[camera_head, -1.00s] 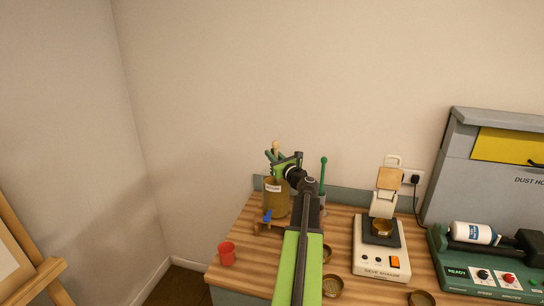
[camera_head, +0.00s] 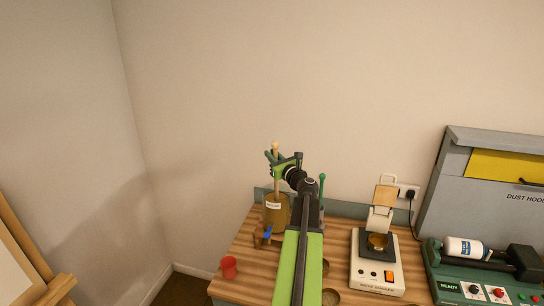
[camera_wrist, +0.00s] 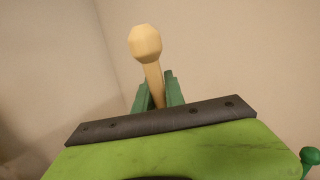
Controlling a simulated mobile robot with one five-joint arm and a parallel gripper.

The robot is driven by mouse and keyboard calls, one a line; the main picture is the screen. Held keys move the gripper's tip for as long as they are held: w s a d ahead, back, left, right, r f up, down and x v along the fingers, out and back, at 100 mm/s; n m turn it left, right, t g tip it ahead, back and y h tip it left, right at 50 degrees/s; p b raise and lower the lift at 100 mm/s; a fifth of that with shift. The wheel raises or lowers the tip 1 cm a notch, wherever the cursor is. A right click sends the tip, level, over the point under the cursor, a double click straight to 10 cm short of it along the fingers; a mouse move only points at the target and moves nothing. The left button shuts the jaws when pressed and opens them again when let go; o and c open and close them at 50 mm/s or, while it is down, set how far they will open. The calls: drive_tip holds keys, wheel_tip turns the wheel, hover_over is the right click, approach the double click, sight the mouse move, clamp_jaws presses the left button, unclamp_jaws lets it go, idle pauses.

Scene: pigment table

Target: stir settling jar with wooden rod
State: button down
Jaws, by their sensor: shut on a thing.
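The wooden rod (camera_head: 275,147) has a pale rounded knob on top; the knob and upper shaft also show in the wrist view (camera_wrist: 146,44). My gripper (camera_head: 277,158) is shut on the shaft just below the knob, with a green finger on each side in the wrist view (camera_wrist: 157,92). The rod stands about upright over the settling jar (camera_head: 276,211), a labelled jar with amber-brown contents on the table. My gripper is above the jar's mouth. How deep the rod's lower end reaches cannot be told.
A red cup (camera_head: 229,267) stands at the table's front left. A small wooden stand with a blue part (camera_head: 266,234) is beside the jar. A green-knobbed tool (camera_head: 322,182) stands right of my arm. The sieve shaker (camera_head: 377,270) and a green machine (camera_head: 485,285) are further right.

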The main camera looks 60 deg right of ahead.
wheel_tip(320, 180, up, 8)
drive_tip(key=p, duration=0.7)
drive_tip(key=shift+s+a+f, duration=0.15)
drive_tip(key=shift+a+f, duration=0.1)
drive_tip(key=shift+a, duration=0.1)
idle(0.3)
wheel_tip(320, 180, up, 5)
drive_tip(key=p, duration=0.5)
